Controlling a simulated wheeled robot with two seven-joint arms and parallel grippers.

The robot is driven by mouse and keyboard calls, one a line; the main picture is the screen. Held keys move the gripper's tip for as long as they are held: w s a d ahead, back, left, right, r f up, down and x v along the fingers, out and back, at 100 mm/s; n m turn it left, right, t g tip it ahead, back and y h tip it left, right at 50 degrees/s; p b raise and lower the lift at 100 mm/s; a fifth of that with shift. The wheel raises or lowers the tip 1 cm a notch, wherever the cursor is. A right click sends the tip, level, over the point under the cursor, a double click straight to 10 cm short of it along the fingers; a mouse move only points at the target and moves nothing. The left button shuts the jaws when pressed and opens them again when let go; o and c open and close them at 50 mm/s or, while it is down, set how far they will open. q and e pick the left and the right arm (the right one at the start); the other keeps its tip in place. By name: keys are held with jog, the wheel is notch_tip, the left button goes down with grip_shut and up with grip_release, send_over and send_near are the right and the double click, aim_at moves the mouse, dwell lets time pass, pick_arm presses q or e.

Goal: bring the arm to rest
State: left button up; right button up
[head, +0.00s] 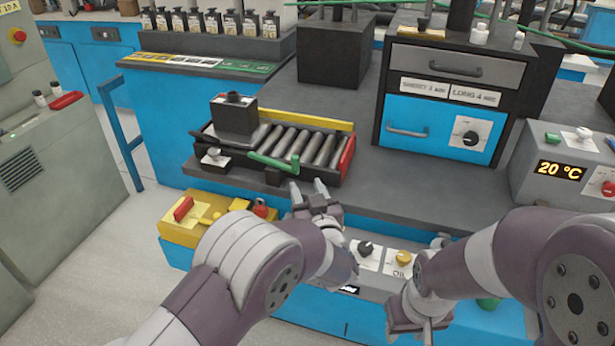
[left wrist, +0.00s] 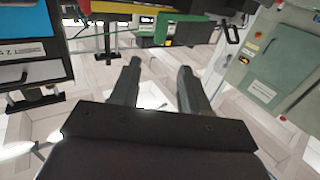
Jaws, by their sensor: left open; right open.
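My left gripper (head: 307,188) is open, with nothing between its fingers. In the head view it stands in front of the bench edge, just below the roller tray (head: 345,168) and its green handle (head: 274,163). Whether it touches the bench edge I cannot tell. In the left wrist view its two fingers (left wrist: 160,78) are spread apart with pale floor behind them. My right gripper (head: 422,328) is low at the bottom of the head view, in front of the blue bench front. It points down and is partly hidden by its own arm; I see nothing held in it.
A yellow box (head: 190,228) with a red lever sits left of my left gripper. A panel with knobs (head: 372,262) lies behind my arms. A cabinet with drawers (head: 440,121) and a 20 °C box (head: 536,166) stand on the bench. Floor is free at lower left.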

pick_arm(q)
jog(key=s+a+f+m+g+h, duration=0.3)
jog(key=s+a+f+g+h, duration=0.2)
jog(key=s+a+g, duration=0.4)
jog(key=s+a+f+g+y, duration=0.1)
jog(key=s+a+f+g, duration=0.15)
jog(key=s+a, duration=0.45)
jog(key=s+a+f+g, duration=0.1)
jog(key=s+a+g, duration=0.3)
jog(key=s, duration=0.7)
notch_tip(320, 180, up, 12)
jog(key=s+p, duration=0.1)
jog(key=p, duration=1.1)
jog(key=shift+g, duration=0.35)
